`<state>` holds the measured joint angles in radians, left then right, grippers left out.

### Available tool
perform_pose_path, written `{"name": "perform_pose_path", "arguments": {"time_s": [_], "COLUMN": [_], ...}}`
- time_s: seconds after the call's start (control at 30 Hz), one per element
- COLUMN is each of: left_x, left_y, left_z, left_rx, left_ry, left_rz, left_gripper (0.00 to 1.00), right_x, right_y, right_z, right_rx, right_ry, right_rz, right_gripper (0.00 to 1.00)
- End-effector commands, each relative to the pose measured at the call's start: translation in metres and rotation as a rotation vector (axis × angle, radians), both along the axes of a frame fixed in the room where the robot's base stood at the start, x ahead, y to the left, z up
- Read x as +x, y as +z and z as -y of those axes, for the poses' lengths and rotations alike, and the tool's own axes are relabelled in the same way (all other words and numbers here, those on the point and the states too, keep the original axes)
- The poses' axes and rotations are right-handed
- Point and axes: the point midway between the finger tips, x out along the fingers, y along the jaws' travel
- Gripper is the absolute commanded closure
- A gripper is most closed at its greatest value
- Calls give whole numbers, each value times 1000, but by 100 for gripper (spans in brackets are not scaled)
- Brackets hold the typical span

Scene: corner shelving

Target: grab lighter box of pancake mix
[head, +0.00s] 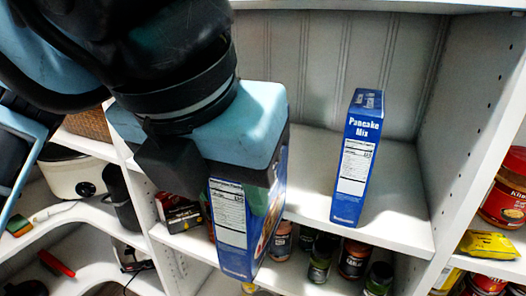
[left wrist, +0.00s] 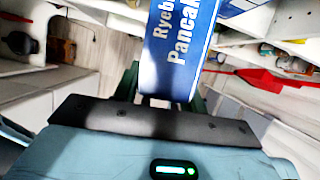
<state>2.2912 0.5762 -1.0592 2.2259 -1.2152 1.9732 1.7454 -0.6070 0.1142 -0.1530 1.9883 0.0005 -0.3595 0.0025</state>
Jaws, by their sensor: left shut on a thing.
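My left gripper (head: 262,185) is shut on a blue pancake mix box (head: 228,235), which it holds upright in front of the shelf. The gripper body hides the top of this box; its white nutrition label faces me. The held box also shows in the left wrist view (left wrist: 178,50), between the fingers (left wrist: 165,95), with the lettering "Pancake" partly visible. A second blue box marked "Pancake Mix" (head: 357,155) stands upright on the shelf to the right, apart from the gripper. My right gripper is not seen.
The white shelf (head: 405,215) is bare around the standing box. Several jars (head: 320,260) stand on the level below. A red-lidded jar (head: 505,190) and a yellow packet (head: 488,244) sit at the right. A white cooker (head: 75,178) stands at the left.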

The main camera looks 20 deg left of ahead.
Motion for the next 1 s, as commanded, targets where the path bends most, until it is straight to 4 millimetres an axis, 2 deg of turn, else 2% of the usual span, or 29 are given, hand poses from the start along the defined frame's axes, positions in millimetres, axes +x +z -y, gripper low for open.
{"name": "perform_pose_path", "arguments": {"time_s": [0.1, 0.23, 1.0], "left_x": [-13, -19, -20], "left_y": [2, 1, 1], "left_z": [0, 0, 0], "left_rx": [0, -1, -1], "left_ry": [-1, 1, 1], "left_rz": [5, 4, 2], "left_gripper": [97, 97, 97], "right_x": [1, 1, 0], "right_y": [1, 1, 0], "right_z": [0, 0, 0], "right_rx": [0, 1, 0], "right_ry": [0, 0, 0], "right_rz": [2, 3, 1], "right_gripper": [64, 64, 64]}}
